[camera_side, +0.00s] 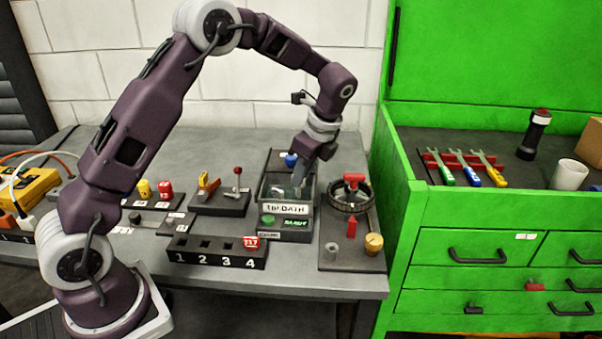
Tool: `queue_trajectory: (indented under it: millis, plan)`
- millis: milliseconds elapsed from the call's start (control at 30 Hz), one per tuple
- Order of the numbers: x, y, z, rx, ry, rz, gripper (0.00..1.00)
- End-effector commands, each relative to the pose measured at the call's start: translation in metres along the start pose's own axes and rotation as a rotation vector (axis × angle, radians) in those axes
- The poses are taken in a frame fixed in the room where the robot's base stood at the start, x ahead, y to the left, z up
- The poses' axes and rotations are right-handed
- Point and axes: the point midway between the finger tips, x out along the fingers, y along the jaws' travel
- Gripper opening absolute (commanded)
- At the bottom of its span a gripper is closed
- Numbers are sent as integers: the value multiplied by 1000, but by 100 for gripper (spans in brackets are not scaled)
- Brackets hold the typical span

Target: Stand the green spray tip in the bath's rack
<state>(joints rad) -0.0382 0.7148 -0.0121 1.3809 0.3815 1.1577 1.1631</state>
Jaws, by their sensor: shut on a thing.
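The tip bath (312,210) is a dark open box with a white label and a lit green sign on its front. My gripper (299,183) points down and left into the bath's opening. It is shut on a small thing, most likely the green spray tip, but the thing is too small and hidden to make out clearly. The bath's rack cannot be made out at this size. A blue knob-like thing (290,160) shows at the back of the bath, just left of my gripper.
A numbered black block (215,255) with a red tag stands in front of the bath. Right of it is a tray (340,262) with a dark wheel and red and brass parts. A lever block (220,203) stands left. The green tool cabinet (420,215) borders the bench.

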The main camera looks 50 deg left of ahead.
Motion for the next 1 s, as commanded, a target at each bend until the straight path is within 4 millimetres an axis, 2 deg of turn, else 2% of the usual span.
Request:
queue_trajectory:
  millis: [1000]
  plan:
    - [13,0,-5,0,0,0,0]
